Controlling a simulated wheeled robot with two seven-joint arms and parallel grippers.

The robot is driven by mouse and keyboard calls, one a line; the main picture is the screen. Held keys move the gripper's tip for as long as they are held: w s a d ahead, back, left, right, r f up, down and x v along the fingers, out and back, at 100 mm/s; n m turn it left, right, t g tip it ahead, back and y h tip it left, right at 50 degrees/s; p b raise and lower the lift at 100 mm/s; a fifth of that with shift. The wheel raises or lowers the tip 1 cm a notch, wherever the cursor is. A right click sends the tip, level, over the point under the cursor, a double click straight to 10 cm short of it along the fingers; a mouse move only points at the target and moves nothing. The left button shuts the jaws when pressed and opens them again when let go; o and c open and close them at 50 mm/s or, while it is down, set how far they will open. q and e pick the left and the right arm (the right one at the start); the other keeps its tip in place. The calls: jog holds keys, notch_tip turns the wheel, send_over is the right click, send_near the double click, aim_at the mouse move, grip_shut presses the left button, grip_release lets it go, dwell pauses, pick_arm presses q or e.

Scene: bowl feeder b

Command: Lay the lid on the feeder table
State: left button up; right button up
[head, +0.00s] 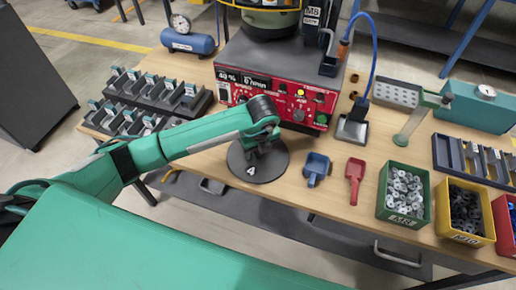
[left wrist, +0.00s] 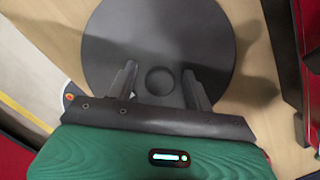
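The lid (head: 257,173) is a dark grey round disc with a white 4 near its front rim. It lies flat on the wooden feeder table (head: 331,200), near the front edge and in front of the red control panel. My left gripper (head: 263,152) is just over the lid and hides part of it. In the left wrist view the lid (left wrist: 110,45) shows a small round feature at its middle. My left gripper's fingers (left wrist: 160,90) are spread apart on either side of that feature, with a gap to each side. My right gripper is not in view.
The red control box (head: 290,92) stands behind the lid. Black racks (head: 157,94) are at the back left. A blue scoop (head: 317,168) and a red scoop (head: 355,178) lie to the right, then a green bin (head: 405,208) and a yellow bin (head: 465,236) with parts.

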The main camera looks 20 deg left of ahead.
aim_at(260, 159)
pick_arm(q)
jog(key=shift+r, duration=0.25)
jog(key=r, duration=0.4)
jog(key=shift+s+d+r+b, duration=0.1)
jog(key=shift+s+d+b, duration=0.1)
jog(key=shift+b, duration=0.15)
notch_tip(260, 159, up, 8)
jog(key=s, duration=0.1)
jog(key=shift+d+f+b, duration=0.25)
jog(key=shift+d+b, duration=0.15)
jog(key=shift+b, duration=0.05)
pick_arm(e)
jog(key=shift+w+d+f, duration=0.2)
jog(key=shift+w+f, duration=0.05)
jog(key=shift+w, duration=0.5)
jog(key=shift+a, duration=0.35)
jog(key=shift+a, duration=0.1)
